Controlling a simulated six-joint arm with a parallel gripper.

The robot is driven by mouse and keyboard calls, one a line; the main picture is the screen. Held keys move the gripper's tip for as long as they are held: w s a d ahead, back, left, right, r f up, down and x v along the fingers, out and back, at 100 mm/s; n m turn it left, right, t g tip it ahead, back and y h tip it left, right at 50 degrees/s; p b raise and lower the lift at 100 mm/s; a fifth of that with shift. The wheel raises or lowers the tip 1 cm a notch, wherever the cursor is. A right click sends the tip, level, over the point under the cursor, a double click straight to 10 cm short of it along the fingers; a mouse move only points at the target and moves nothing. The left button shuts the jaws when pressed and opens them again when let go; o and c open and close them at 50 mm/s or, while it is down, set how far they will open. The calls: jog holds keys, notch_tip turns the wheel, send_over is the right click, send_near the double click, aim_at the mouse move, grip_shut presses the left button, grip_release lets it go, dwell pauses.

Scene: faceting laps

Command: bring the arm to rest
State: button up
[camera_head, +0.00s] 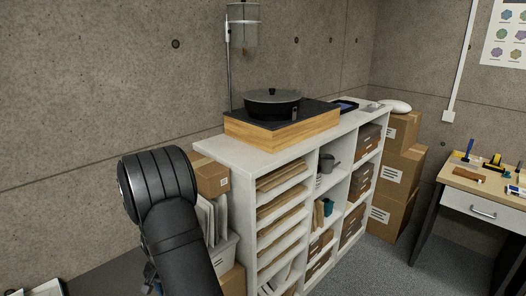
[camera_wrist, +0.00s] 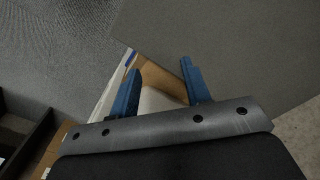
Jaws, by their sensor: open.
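My gripper (camera_wrist: 158,84) shows in the wrist view with its two blue fingers spread apart. Nothing is held between them. Past the fingers are a cardboard surface, a pale strip and grey flat surfaces. In the head view my black arm rises at the lower left, in front of the shelf unit's left side. The gripper itself cannot be made out in that view.
A white shelf unit (camera_head: 230,154) holds trays and boxes. On its top a black pan-like vessel (camera_head: 271,103) sits on a wooden-sided base (camera_head: 250,133). Cardboard boxes (camera_head: 397,172) are stacked at its right end. A workbench (camera_head: 484,203) with tools stands at the far right. Grey floor lies between.

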jog(key=w+d+m, duration=0.1)
jog(key=w+d, duration=0.2)
jog(key=d, duration=0.6)
jog(key=shift+d+f, duration=0.25)
jog(key=shift+f, duration=0.2)
